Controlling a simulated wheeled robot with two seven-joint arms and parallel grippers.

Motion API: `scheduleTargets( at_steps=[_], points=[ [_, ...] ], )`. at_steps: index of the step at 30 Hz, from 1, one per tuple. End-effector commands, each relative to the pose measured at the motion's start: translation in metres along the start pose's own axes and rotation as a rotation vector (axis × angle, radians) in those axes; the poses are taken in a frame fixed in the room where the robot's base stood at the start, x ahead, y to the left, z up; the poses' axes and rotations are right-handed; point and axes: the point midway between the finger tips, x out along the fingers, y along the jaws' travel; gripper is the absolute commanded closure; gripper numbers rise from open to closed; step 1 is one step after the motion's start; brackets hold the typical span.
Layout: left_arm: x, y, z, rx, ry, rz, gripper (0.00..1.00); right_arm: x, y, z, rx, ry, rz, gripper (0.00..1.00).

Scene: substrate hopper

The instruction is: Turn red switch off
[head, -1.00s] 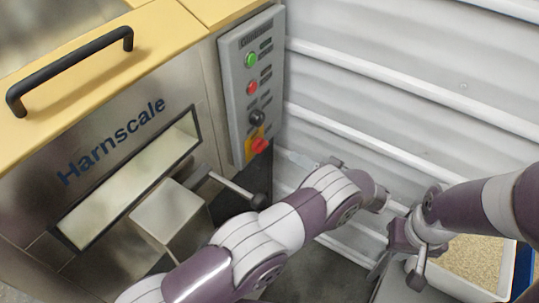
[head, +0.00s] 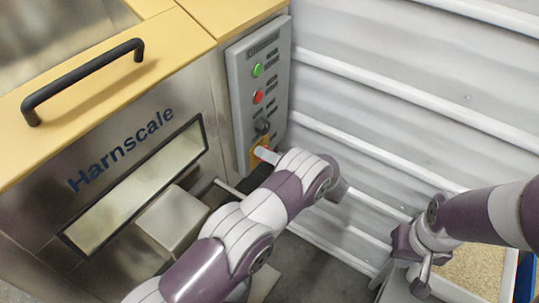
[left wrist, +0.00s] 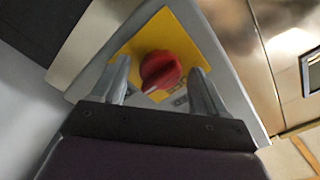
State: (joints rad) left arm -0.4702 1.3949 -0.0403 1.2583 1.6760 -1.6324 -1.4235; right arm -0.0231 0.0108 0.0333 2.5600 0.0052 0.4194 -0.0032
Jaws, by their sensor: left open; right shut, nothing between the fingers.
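The red switch (left wrist: 160,71) is a round rotary knob on a yellow plate (left wrist: 178,38), seen close in the left wrist view. My left gripper (left wrist: 162,76) is open, with one finger on each side of the knob; I cannot tell whether they touch it. In the head view the left gripper (head: 266,156) is at the bottom of the grey control panel (head: 243,98), mostly covering the yellow plate and hiding the red knob. My right gripper (head: 421,278) is shut and empty at the lower right, away from the panel.
Above the switch are a black knob (head: 262,127), a red button (head: 258,97) and a green button (head: 257,70). The steel hopper with a black handle (head: 85,75) fills the left. A corrugated wall (head: 400,90) stands close on the right. A tray of substrate (head: 475,262) is below right.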

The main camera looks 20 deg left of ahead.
Motion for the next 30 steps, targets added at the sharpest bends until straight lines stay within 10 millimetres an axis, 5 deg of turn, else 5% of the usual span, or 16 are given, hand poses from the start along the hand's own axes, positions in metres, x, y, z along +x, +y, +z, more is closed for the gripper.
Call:
scheduleTargets(
  at_steps=[1,6,17,30],
  points=[
    [0.0,0.0,0.0,0.0,0.0,0.0,0.33,0.0,0.0,0.0,0.0,0.0,0.0,1.0],
    [0.0,0.0,0.0,0.0,0.0,0.0,0.83,0.0,0.0,0.0,0.0,0.0,0.0,1.0],
    [-0.001,0.001,0.001,-0.051,0.0,0.0,0.83,0.004,0.0,0.001,0.0,0.0,0.0,1.0],
    [-0.001,0.002,0.001,-0.397,0.0,0.001,0.83,0.024,0.0,0.003,0.0,0.0,0.0,1.0]
  ],
)
